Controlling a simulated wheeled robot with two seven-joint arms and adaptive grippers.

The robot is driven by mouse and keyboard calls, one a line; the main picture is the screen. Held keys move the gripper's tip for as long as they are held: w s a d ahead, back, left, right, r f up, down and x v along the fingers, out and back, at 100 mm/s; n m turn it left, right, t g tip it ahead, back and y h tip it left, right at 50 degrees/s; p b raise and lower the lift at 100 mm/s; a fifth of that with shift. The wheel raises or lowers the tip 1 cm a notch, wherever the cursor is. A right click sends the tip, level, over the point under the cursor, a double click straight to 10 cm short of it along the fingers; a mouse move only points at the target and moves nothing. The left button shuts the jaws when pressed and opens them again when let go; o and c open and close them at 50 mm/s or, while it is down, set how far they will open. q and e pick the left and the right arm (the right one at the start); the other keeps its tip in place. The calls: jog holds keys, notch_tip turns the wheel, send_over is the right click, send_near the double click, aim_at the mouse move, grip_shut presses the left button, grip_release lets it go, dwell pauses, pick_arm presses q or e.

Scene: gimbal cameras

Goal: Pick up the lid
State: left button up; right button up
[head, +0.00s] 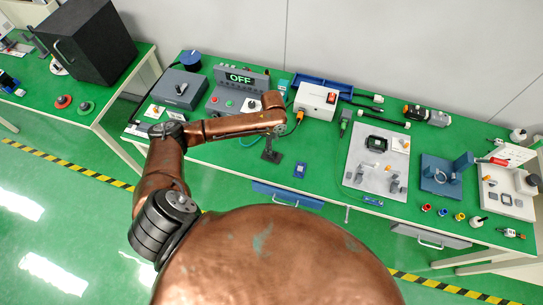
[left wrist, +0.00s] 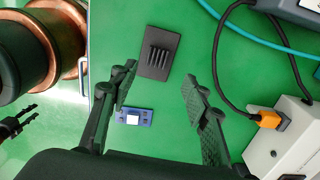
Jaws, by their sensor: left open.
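A dark rectangular plate with raised ridges, which I take for the lid (left wrist: 166,67), lies on the green table in the left wrist view. It also shows in the head view as a small dark piece (head: 272,157) below my left wrist. My left gripper (left wrist: 158,92) is open and empty, its two dark fingers spread apart. In the head view my left gripper is largely obscured by the arm. A dark claw (left wrist: 18,124) at the left edge seems to be my right gripper.
A small blue board (left wrist: 133,117) lies near the left finger; it also shows in the head view (head: 300,170). A white box (left wrist: 285,140) with an orange plug and cables stands to the right. A grey OFF control panel (head: 238,92) stands behind my arm.

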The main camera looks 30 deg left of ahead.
aim_at(272, 156)
pick_arm(q)
jog(key=f, duration=0.7)
jog(key=shift+s+a+f, duration=0.1)
jog(key=shift+s+f, duration=0.15)
jog(key=shift+s, duration=0.05)
jog(key=shift+c, duration=0.2)
grip_shut()
